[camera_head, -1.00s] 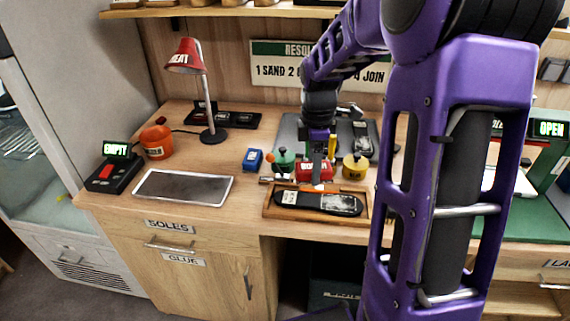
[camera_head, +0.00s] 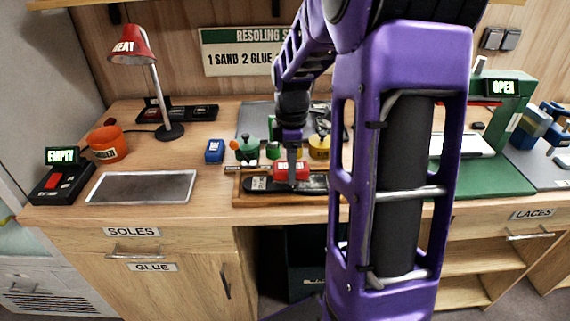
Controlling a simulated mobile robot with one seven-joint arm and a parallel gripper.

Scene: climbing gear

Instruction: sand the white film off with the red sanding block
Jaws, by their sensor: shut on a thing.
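My gripper (camera_head: 292,172) points down and is shut on the red sanding block (camera_head: 280,171), which has a white label. The block is over the middle of a black shoe sole (camera_head: 318,184); whether it touches the sole I cannot tell. The sole lies flat in a shallow wooden tray (camera_head: 270,200) at the bench's front edge. A pale label shows at the sole's left end. I cannot make out the white film; the block and my arm cover part of the sole.
A grey flat plate (camera_head: 142,187), an orange pot (camera_head: 107,144) and a red lamp (camera_head: 131,45) are to the left. The bench between plate and tray is clear.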

